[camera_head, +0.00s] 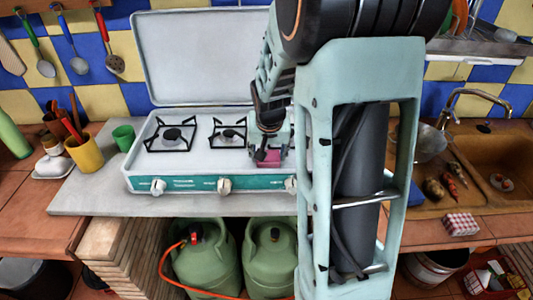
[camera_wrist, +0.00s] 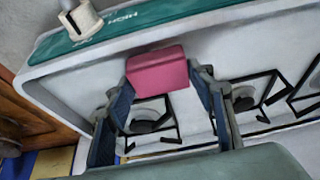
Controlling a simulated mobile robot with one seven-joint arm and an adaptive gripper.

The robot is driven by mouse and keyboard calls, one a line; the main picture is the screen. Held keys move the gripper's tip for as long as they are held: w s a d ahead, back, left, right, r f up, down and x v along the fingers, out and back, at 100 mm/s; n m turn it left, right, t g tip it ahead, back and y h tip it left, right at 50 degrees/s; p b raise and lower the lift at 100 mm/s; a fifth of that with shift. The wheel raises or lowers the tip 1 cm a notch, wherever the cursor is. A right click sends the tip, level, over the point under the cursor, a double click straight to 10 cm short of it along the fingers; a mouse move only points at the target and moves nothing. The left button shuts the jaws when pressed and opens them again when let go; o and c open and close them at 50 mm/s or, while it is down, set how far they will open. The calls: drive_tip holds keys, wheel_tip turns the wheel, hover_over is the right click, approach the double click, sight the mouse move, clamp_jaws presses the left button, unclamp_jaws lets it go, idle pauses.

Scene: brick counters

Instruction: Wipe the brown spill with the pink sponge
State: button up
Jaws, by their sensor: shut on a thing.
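The pink sponge (camera_wrist: 157,68) is held between the two fingers of my gripper (camera_wrist: 163,82) in the wrist view, over the white stove top. In the head view, the sponge (camera_head: 269,158) shows as a small pink patch below my gripper (camera_head: 268,146), near the front right of the stove (camera_head: 200,165). I cannot tell whether the sponge touches the stove. I cannot make out the brown spill in either view. My arm hides the right part of the stove in the head view.
Raised black burner grates (camera_head: 172,134) stand on the stove, with its lid (camera_head: 200,55) upright behind. A green cup (camera_head: 123,137) and a yellow cup (camera_head: 85,154) stand to the left. A sink (camera_head: 490,165) is at the right. Gas bottles (camera_head: 203,262) stand below.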

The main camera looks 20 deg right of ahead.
drive_tip(key=shift+w+a+f+b, duration=0.1)
drive_tip(key=shift+w+a+b, duration=0.25)
drive_tip(key=shift+a, duration=0.35)
drive_tip(key=shift+w+a+b, duration=0.2)
drive_tip(key=shift+a+b, duration=0.1)
drive_tip(key=shift+a, duration=0.4)
drive_tip(key=shift+r+p, duration=1.7)
drive_tip(key=shift+r, duration=0.9)
